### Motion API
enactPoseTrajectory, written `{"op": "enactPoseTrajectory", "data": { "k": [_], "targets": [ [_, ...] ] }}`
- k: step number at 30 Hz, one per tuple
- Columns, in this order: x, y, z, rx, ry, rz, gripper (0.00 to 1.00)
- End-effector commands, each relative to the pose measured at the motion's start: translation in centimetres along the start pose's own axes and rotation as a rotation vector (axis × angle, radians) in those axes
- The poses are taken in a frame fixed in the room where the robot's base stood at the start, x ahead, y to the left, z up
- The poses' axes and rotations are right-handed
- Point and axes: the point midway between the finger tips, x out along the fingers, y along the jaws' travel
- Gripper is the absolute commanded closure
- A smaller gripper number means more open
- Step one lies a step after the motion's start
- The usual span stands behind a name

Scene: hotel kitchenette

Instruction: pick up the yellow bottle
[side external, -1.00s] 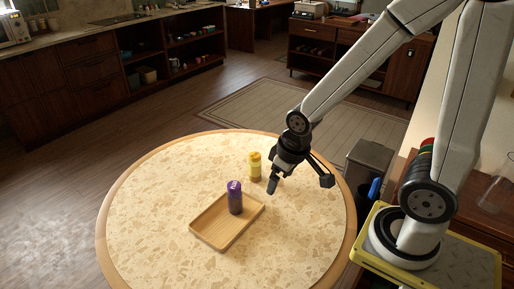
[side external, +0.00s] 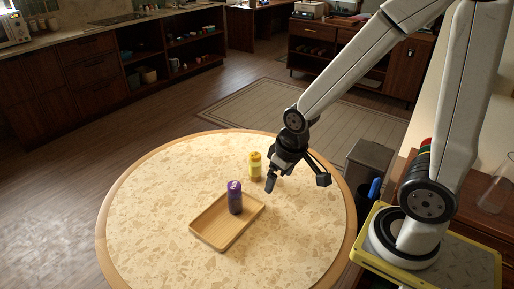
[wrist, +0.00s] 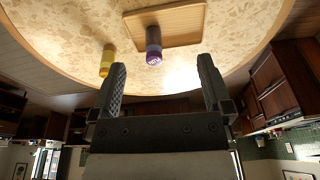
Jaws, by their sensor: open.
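The yellow bottle (side external: 255,166) stands upright on the round table, behind the wooden tray. It also shows in the wrist view (wrist: 107,61), to the left of my gripper's left finger. My gripper (side external: 271,184) is open and empty. In the side view it hangs above the table, just right of the yellow bottle. In the wrist view its two fingers (wrist: 163,85) are spread wide with nothing between them.
The speckled round table (side external: 150,200) is otherwise clear. A grey bin (side external: 368,165) stands beyond the table's right edge.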

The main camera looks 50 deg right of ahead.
Motion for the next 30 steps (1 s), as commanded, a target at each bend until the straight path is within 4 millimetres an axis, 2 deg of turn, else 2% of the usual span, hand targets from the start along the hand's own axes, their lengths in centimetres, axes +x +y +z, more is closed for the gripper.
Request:
{"op": "enactPoseTrajectory", "data": {
  "k": [5, 14, 23, 30],
  "targets": [
    [1.0, 1.0, -1.4, 0.167, -0.061, -0.019, 0.00],
    [4.2, 3.8, -5.2, 0.617, -0.212, -0.106, 0.00],
    [8.0, 7.2, -9.1, 1.069, -0.357, -0.250, 0.00],
    [11.3, 10.8, -11.9, 1.405, -0.460, -0.408, 0.00]
  ]
}}
